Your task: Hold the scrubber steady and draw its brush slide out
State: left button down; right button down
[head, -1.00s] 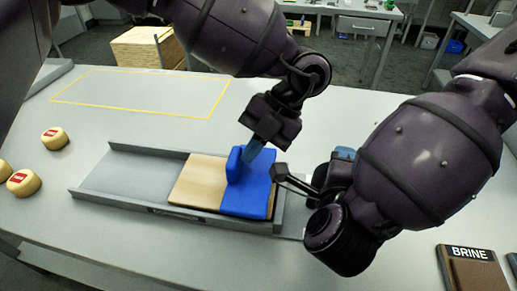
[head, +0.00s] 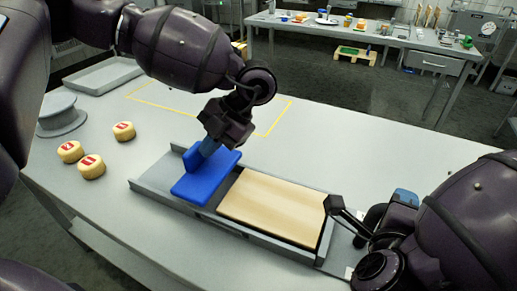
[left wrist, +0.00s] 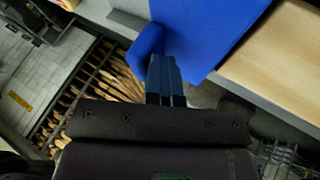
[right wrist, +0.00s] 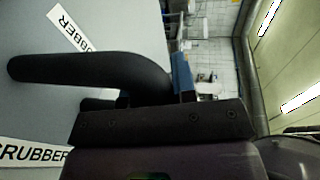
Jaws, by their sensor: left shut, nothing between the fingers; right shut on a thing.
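The scrubber is a long grey tray (head: 150,184) with a pale wooden board (head: 280,205) in its right part. The blue brush slide (head: 205,185) lies toward the tray's left end, with an upright tab. It also shows in the left wrist view (left wrist: 215,35). My left gripper (head: 208,147) is shut and empty, its fingertips down on the right side of the tab, seemingly touching it. My right gripper (head: 404,197) is shut on the scrubber's black handle (right wrist: 90,70) at the right end. The grip itself is partly hidden by my arm.
A shallow grey tray (head: 105,75) and a yellow outlined area (head: 277,118) lie behind. The table's right back is clear.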

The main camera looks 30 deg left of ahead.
aim_at(228, 168)
pick_arm(q)
jog(key=shift+a, duration=0.35)
jog(key=shift+d, duration=0.1)
jog(key=d, duration=0.4)
jog(key=shift+w+d+r, duration=0.15)
jog(key=shift+r, duration=0.05)
jog(key=v, duration=0.9)
jog(key=shift+r, duration=0.2)
jog(key=shift+w, duration=0.1)
pick_arm(e)
jog(key=shift+c, duration=1.4)
grip_release()
pick_arm(q)
jog(key=shift+r, duration=0.1)
